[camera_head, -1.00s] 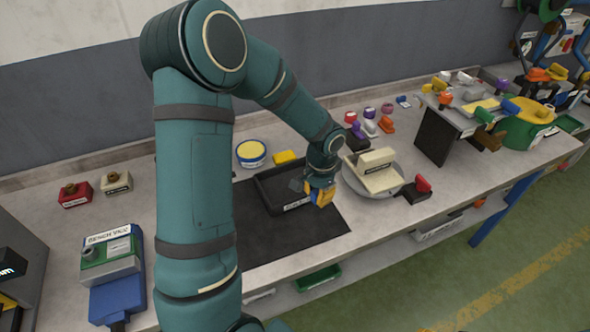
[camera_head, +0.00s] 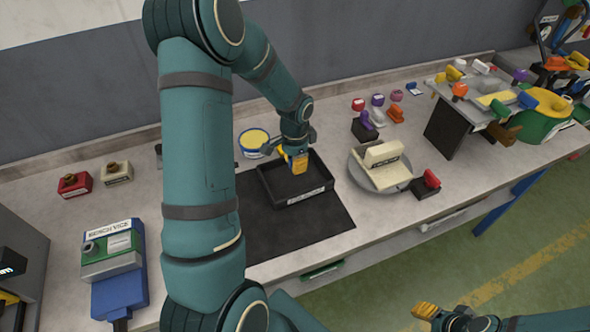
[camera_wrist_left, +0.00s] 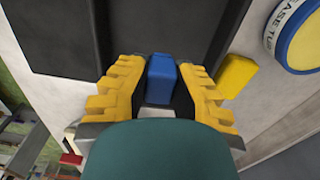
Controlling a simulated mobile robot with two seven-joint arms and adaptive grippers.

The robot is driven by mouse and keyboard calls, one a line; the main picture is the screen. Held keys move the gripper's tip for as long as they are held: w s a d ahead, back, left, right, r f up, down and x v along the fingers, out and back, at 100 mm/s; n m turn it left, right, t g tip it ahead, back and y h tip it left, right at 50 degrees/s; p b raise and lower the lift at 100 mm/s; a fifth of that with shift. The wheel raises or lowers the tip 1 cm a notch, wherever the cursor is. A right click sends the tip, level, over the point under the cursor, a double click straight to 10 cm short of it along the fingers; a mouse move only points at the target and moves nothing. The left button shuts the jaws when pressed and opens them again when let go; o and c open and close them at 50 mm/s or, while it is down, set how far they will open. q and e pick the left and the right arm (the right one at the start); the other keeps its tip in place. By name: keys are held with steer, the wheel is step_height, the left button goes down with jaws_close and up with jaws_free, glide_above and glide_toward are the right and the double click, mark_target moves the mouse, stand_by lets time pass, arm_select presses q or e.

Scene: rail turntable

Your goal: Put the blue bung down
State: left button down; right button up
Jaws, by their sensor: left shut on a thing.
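The blue bung (camera_wrist_left: 161,78) sits between the yellow fingers of my left gripper (camera_wrist_left: 160,85) in the left wrist view, and the gripper is shut on it. In the head view my left gripper (camera_head: 297,163) points down over the back part of a black tray (camera_head: 292,200); the bung is hidden there. I cannot tell how high it is above the tray. The tray stands on a dark mat (camera_head: 300,235). My right gripper (camera_head: 428,311) is at the bottom right, away from the bench, and I cannot tell whether it is open.
A blue tin with a yellow top (camera_head: 254,139) and a yellow block (camera_wrist_left: 238,76) are close behind the tray. A round turntable (camera_head: 365,180) with a cream block (camera_head: 384,160) stands to the right. A bench vice (camera_head: 110,260) is at the left. The mat's front is clear.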

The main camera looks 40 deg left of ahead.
arm_select(q)
step_height(320, 180, down, 3)
steer(key=shift+s+r, duration=0.1)
steer(key=shift+r, duration=0.1)
steer(key=shift+f, duration=0.35)
steer(key=shift+f, duration=0.1)
steer(key=c, duration=1)
jaws_free()
